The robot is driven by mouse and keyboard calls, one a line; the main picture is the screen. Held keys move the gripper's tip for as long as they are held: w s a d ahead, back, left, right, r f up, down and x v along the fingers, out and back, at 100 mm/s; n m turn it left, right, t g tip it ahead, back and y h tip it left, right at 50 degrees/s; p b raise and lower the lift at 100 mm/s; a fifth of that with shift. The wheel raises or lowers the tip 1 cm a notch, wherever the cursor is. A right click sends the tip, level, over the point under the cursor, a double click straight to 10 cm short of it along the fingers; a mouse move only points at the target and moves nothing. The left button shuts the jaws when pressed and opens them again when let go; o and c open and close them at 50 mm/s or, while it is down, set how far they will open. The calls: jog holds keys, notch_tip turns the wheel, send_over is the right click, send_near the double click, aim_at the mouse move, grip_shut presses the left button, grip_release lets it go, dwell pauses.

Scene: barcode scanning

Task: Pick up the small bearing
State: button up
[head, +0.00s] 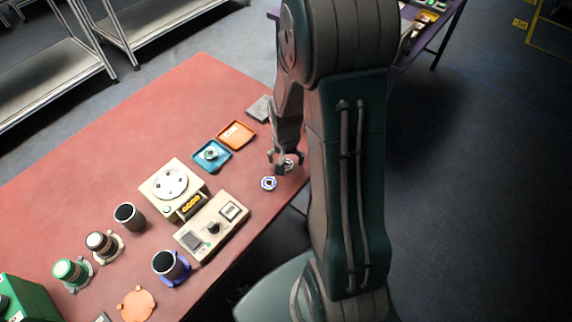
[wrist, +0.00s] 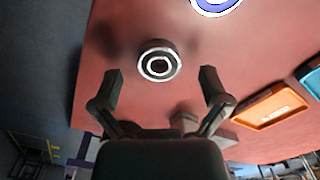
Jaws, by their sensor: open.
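A small grey bearing (wrist: 160,63) with white rings lies on the red table, just beyond the gap between my fingertips in the wrist view. In the head view this bearing (head: 289,164) is partly hidden by my gripper (head: 280,159). My gripper (wrist: 161,72) is open and empty, its two fingers spread wider than the bearing. It is low over the table near the right edge. A second bearing with a blue ring (head: 269,183) lies close by, nearer the front. It also shows, cut off, at the top of the wrist view (wrist: 216,4).
A blue tray (head: 225,163) holding a round part and an orange tray (head: 249,128) stand left of my gripper. A grey block (head: 259,108) lies behind. Beige devices (head: 211,227) and several cups stand toward the front. The table's right edge is close to the bearings.

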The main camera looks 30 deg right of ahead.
jog(key=shift+f, duration=0.6)
jog(key=c, duration=1.3)
jog(key=shift+o, duration=0.2)
jog(key=shift+r, duration=0.15)
